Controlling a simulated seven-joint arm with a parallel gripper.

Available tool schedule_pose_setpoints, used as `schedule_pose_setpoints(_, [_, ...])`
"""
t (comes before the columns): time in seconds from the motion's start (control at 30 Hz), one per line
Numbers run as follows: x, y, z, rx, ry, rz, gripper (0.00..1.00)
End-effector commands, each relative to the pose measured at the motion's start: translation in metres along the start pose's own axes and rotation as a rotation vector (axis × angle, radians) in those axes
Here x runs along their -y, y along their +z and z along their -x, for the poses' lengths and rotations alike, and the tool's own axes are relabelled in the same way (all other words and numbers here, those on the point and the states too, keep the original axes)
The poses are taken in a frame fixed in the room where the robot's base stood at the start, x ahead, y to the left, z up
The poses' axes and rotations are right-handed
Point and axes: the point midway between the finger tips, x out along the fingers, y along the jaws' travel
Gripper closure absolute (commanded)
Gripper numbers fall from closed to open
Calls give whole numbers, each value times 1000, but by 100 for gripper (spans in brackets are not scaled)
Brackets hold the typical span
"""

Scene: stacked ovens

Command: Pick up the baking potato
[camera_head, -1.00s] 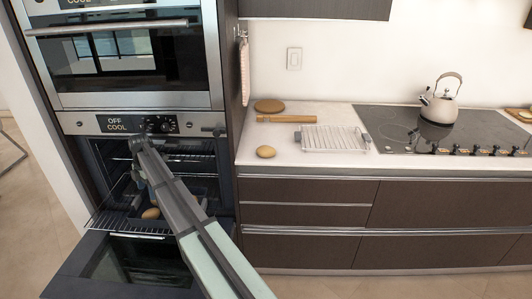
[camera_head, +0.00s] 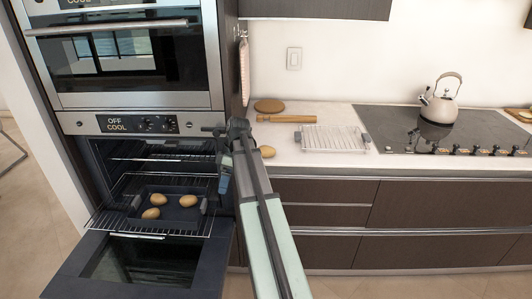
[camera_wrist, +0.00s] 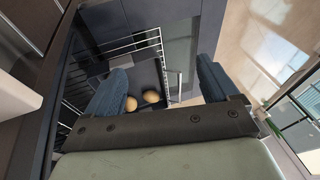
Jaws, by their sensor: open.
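Three tan potatoes lie in a dark tray (camera_head: 175,216) on the pulled-out rack of the open lower oven: one at the front left (camera_head: 151,213), one behind it (camera_head: 158,199), one to the right (camera_head: 188,200). Another potato-like item (camera_head: 267,151) lies on the counter, partly behind my arm. My gripper (camera_head: 225,178) points down at the right of the oven opening, apart from the potatoes. In the wrist view, my gripper (camera_wrist: 160,70) has its blue fingers spread with nothing held. Two potatoes (camera_wrist: 130,103) (camera_wrist: 151,96) show beyond it; the third is not visible there.
The oven door (camera_head: 140,262) is folded down below the wire rack (camera_head: 105,220). The oven side wall stands close to my gripper. On the counter are a rolling pin (camera_head: 286,118), round board (camera_head: 269,105), wire rack (camera_head: 334,139) and kettle (camera_head: 440,100).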

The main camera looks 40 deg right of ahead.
Motion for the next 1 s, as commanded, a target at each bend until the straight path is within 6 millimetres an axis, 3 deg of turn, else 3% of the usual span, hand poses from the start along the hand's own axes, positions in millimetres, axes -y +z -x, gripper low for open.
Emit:
schedule_pose_setpoints(0.17, [-28,32,53,-44,50,-36,13])
schedule_pose_setpoints(0.4, [-77,86,151,-103,167,-46,13])
schedule_pose_setpoints(0.6, [-97,127,215,-131,247,-49,13])
schedule_pose_setpoints(0.7, [-100,138,232,-136,268,-50,13])
schedule_pose_setpoints(0.8, [-101,142,236,-139,276,-49,13])
schedule_pose_setpoints(1.0, [-107,139,210,-139,276,-48,13])
